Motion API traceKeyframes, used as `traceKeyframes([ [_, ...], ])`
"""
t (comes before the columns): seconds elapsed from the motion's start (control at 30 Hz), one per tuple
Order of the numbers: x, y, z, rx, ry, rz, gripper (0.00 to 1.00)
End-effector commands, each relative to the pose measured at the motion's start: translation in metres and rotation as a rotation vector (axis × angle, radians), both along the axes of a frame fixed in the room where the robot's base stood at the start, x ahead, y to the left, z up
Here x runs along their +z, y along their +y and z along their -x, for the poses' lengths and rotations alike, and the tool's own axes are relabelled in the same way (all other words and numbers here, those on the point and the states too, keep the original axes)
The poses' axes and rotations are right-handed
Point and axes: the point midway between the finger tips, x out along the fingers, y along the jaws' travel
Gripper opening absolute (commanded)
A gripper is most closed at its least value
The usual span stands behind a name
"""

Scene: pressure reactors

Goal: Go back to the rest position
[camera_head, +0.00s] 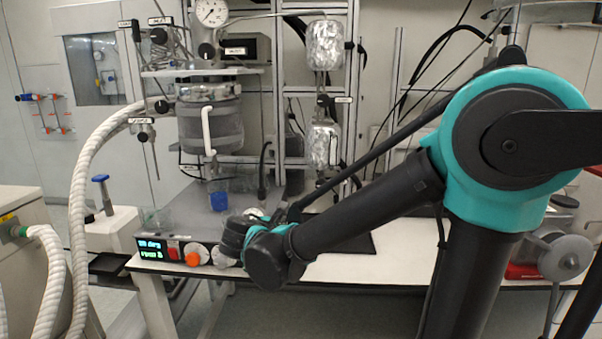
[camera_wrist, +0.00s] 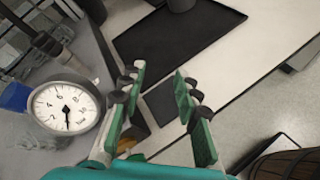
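My gripper (camera_wrist: 160,72) is open in the wrist view. Its two green fingers with dark pads stand apart with nothing between them. It points down over the bench edge, with a black tray (camera_wrist: 185,40) beyond the fingertips. In the head view my arm reaches from the right across to the front of the hotplate unit (camera_head: 205,225), its wrist low near the orange knob (camera_head: 193,259). The fingers cannot be made out there.
A round pressure gauge (camera_wrist: 68,108) lies close left of the fingers in the wrist view. The glass reactor (camera_head: 210,125) stands above the hotplate. A white corrugated hose (camera_head: 80,190) hangs at left. The white bench (camera_head: 365,268) is largely clear at front.

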Motion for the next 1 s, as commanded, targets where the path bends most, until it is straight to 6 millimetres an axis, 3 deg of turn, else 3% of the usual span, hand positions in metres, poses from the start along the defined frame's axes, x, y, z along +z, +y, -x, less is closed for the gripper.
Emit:
traceKeyframes([
  [0.03,-0.013,-0.03,0.0,-0.079,0.021,-0.079,0.32],
  [0.1,-0.03,-0.061,0.004,-0.183,0.045,-0.198,0.32],
  [0.3,-0.077,-0.137,0.029,-0.506,0.081,-0.541,0.32],
  [0.4,-0.098,-0.166,0.048,-0.678,0.083,-0.712,0.32],
  [0.7,-0.144,-0.215,0.106,-1.169,0.03,-1.181,0.32],
  [1.0,-0.168,-0.226,0.145,-1.56,-0.059,-1.549,0.32],
])
